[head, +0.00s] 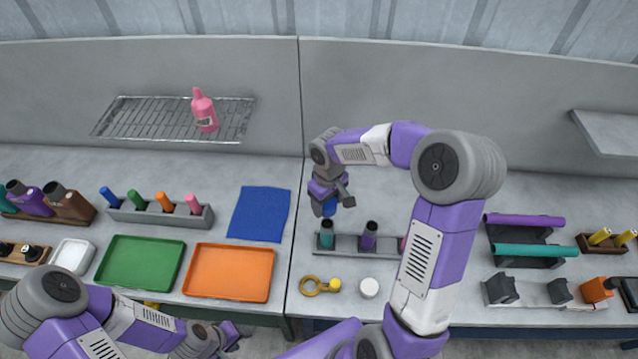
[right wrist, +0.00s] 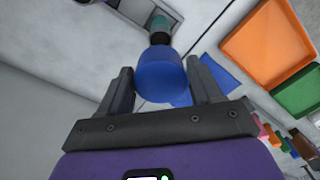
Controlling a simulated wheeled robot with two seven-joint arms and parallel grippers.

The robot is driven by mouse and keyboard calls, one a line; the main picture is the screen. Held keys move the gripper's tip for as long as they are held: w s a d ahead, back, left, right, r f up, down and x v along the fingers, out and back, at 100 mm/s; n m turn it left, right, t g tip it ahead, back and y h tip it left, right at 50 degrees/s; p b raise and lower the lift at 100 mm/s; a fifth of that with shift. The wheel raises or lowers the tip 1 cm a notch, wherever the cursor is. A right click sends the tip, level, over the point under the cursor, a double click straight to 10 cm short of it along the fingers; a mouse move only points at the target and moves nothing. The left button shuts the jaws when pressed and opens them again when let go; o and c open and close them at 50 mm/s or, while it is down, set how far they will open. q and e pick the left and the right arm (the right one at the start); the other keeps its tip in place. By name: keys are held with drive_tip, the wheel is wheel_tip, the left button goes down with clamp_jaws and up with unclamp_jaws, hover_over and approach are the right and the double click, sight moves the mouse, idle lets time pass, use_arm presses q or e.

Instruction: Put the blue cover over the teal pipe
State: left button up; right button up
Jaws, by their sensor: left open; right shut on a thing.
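The blue cover (head: 330,209) is between the fingers of my right gripper (head: 333,198), which is shut on it. The right wrist view shows the cover (right wrist: 160,76) large between the two fingers (right wrist: 158,92). A teal upright pipe (head: 326,241) with a dark top stands at the left end of a grey rack. The cover is directly above it in the head view; I cannot tell whether they touch. The pipe (right wrist: 159,22) also shows just beyond the cover in the right wrist view. My left gripper (head: 222,338) is open, low at the table's front edge, away from these things.
The grey rack (head: 348,245) also holds a purple pipe (head: 370,236) and a pink one, partly hidden by my right arm. A yellow ring tool (head: 314,287) and white round piece (head: 369,288) lie in front. A blue cloth (head: 259,213) and orange tray (head: 229,272) are left.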

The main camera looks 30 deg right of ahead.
sight(328, 223)
drive_tip(key=shift+s+f+b, duration=0.3)
drive_tip(key=shift+f, duration=0.05)
drive_tip(key=shift+s+f, duration=0.1)
drive_tip(key=shift+f, duration=0.2)
drive_tip(key=shift+f+b, duration=1.95)
drive_tip(key=shift+f, duration=0.35)
drive_tip(key=shift+f+b, duration=1.95)
drive_tip(key=shift+f, duration=0.25)
drive_tip(key=o, duration=1.1)
drive_tip(key=shift+c, duration=0.2)
